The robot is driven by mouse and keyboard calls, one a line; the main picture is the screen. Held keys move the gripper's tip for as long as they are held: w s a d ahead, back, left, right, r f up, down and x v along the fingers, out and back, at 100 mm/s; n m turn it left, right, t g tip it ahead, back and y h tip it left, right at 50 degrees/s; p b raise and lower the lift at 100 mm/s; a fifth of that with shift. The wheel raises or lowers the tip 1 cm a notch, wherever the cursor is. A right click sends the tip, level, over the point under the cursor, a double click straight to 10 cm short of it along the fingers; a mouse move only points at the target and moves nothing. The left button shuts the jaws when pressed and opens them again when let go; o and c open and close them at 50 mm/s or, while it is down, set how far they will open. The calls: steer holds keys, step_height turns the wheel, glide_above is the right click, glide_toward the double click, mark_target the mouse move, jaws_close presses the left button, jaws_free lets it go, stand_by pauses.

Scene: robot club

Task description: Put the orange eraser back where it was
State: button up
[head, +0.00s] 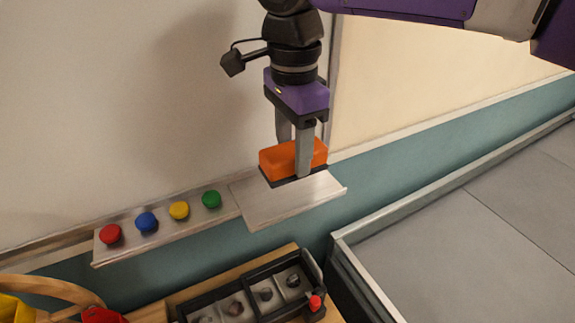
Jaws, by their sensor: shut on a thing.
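An orange eraser (274,162) with a dark underside is in the head view, right of centre. My gripper (295,160) points down and is shut on it, one finger in front and the other behind. The eraser is just above the bare metal tray (262,205) on the wall ledge. I cannot tell for certain whether its underside touches the tray. The finger behind is partly hidden by the eraser.
Left of the bare tray, a ledge (128,249) holds red, blue, yellow and green round pieces. Below stands a black-framed box (222,291) with compartments and a red knob. A grey table (460,240) fills the lower right. A white board (110,100) rises behind.

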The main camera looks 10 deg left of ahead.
steer(key=shift+w+a+f+p, duration=0.45)
steer(key=shift+w+f, duration=0.25)
steer(key=shift+f, duration=0.2)
steer(key=shift+a+f+p, duration=0.15)
steer(key=shift+f+p, duration=0.7)
steer(key=shift+f, duration=1.4)
steer(key=shift+w+f, duration=0.15)
steer(key=shift+f, duration=0.2)
steer(key=shift+f, duration=0.15)
steer(key=o, duration=1.2)
